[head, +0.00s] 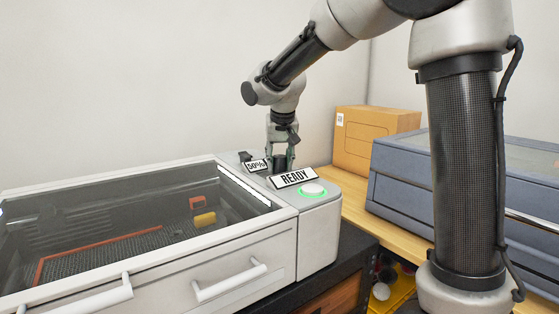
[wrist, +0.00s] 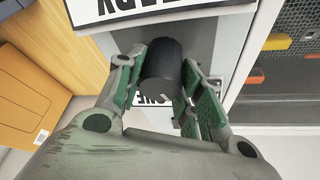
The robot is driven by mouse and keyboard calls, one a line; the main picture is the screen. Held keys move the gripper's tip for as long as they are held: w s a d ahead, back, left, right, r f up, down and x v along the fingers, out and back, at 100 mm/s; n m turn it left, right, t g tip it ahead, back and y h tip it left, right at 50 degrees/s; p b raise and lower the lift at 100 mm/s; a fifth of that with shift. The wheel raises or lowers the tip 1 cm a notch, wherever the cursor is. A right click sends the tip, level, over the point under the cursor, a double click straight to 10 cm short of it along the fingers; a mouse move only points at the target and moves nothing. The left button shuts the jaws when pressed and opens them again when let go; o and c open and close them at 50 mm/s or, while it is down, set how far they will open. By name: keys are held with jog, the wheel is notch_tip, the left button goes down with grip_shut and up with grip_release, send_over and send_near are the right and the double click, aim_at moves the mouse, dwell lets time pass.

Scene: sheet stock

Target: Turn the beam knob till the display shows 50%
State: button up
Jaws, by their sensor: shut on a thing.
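The beam knob (wrist: 162,66) is a dark ribbed cylinder on the machine's grey top panel, and the wrist view shows it between my fingertips. My gripper (head: 281,163) points down behind the READY sign and is shut on the knob; in the wrist view its green-padded fingers (wrist: 163,78) stand on either side of it. The display (head: 257,165) reads 50% and stands just left of my gripper. A label (wrist: 152,101) beside the knob is partly covered.
The READY sign (head: 293,178) and a green-ringed button (head: 312,190) are close in front of my gripper. The machine's glass lid (head: 110,225) is closed. A cardboard box (head: 375,138) and a blue-grey case (head: 430,195) stand to the right.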

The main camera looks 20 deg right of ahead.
dwell(0.3)
jog(key=o, duration=1)
jog(key=shift+o, duration=0.2)
jog(key=shift+r, duration=0.1)
jog(key=v, duration=1.1)
jog(key=shift+s+r, duration=0.2)
jog(key=shift+r, duration=0.15)
jog(key=shift+s, duration=0.1)
